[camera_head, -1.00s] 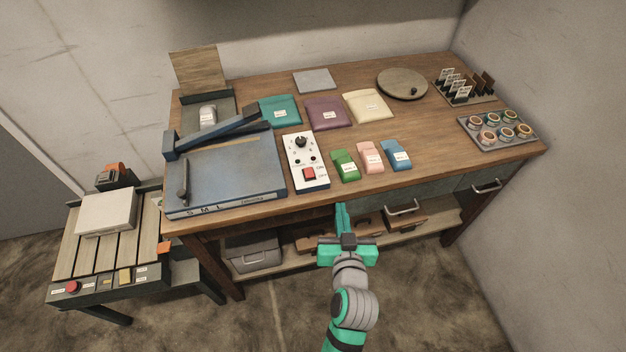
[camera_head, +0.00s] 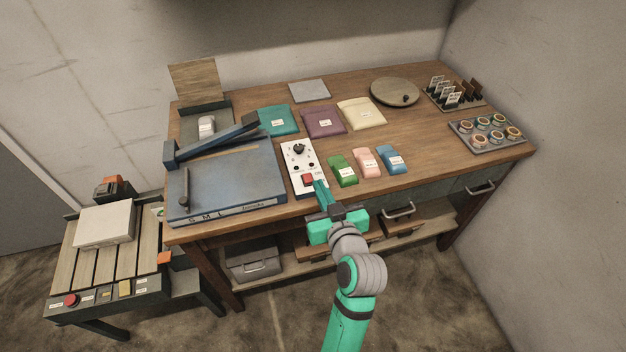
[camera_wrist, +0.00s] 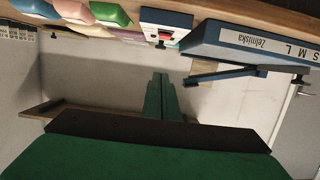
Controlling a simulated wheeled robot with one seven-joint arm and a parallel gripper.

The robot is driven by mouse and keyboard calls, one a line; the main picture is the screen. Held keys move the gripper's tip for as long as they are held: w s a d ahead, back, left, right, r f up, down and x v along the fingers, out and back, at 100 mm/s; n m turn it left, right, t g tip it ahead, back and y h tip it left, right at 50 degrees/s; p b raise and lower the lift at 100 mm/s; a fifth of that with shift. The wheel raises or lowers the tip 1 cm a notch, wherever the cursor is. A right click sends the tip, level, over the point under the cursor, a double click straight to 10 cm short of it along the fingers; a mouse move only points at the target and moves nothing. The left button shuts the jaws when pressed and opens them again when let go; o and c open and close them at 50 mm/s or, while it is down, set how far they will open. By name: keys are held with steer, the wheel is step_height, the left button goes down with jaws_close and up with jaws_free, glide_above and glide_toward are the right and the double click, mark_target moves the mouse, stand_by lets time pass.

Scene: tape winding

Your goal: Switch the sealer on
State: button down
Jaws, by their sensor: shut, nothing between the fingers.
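The sealer is a blue flat press (camera_head: 225,180) with a raised lever arm, marked S M L on its front edge, at the left of the workbench. It also shows in the wrist view (camera_wrist: 250,42). A white control box (camera_head: 297,160) with a black knob and a red switch (camera_head: 307,179) stands just to its right. The box and its red switch also show in the wrist view (camera_wrist: 164,34). My gripper (camera_head: 320,187) is shut and empty. Its fingertips are just right of the red switch in the head view; whether they touch the box I cannot tell.
Green (camera_head: 342,171), pink (camera_head: 367,161) and blue (camera_head: 391,159) small packs lie right of the box. Teal, purple and cream pouches lie behind. A tray of round tins (camera_head: 487,134) is at the far right. A slatted side table (camera_head: 97,262) stands left.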

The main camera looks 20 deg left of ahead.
glide_above(310, 181)
steer(key=s, duration=0.1)
steer(key=shift+d+f, duration=0.2)
steer(key=shift+f, duration=0.95)
steer(key=f, duration=0.1)
steer(key=w+f, duration=0.1)
steer(key=f, duration=0.1)
steer(key=shift+a, duration=0.15)
steer(key=shift+s+d+f, duration=0.1)
steer(key=shift+d+f, duration=0.1)
steer(key=shift+f, duration=0.35)
steer(key=shift+s+a, duration=0.2)
steer(key=shift+a, duration=0.2)
steer(key=shift+d+f, duration=0.1)
steer(key=shift+d, duration=0.05)
steer(key=shift+w+f, duration=0.15)
steer(key=shift+w, duration=0.05)
